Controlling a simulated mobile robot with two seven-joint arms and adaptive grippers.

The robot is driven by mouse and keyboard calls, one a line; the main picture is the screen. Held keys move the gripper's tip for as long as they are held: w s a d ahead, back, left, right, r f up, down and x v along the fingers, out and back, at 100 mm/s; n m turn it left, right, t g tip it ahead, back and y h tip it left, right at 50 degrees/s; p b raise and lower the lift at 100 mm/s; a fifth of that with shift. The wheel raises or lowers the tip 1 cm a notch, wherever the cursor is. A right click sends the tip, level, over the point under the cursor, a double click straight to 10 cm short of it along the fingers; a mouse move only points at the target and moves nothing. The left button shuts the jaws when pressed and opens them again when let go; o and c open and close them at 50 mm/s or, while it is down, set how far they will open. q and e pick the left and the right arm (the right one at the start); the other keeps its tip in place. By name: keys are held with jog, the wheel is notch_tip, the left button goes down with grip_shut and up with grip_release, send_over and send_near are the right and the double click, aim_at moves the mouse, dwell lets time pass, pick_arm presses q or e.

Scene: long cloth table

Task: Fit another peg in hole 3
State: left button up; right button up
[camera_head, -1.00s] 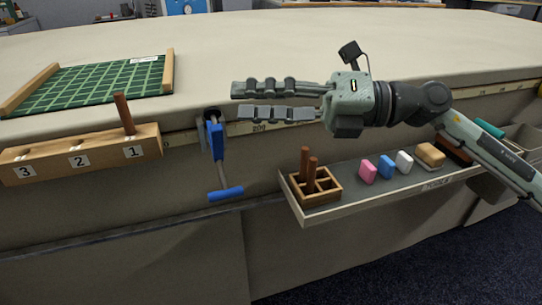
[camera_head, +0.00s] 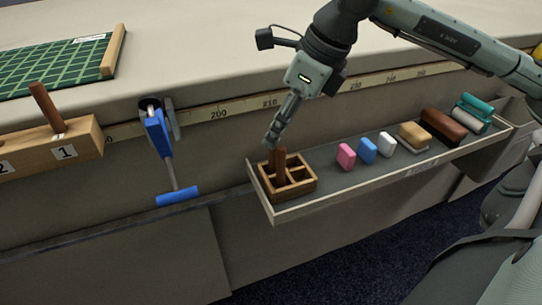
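The wooden hole block (camera_head: 85,136) hangs at the table's front edge on the left. Its label 1 shows and label 2 is partly cut off; hole 3 is outside the picture. A brown peg (camera_head: 46,108) stands tilted in hole 1. Brown pegs (camera_head: 279,160) stand in a divided wooden box (camera_head: 290,188) at the left end of the shelf. My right gripper (camera_head: 272,142) points down, its fingertips at the peg tops. I see its fingers nearly edge-on, so whether they are closed on a peg is unclear. My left gripper is not in view.
A blue-handled clamp (camera_head: 160,140) hangs on the table edge between block and box. Pink (camera_head: 346,156), blue (camera_head: 367,150) and white (camera_head: 386,144) blocks, with brushes beyond, sit along the shelf (camera_head: 330,199). A green gridded mat (camera_head: 50,66) lies on the table.

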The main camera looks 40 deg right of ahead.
aim_at(272, 154)
jog(key=x, duration=0.6)
jog(key=shift+a+f, duration=0.35)
grip_shut()
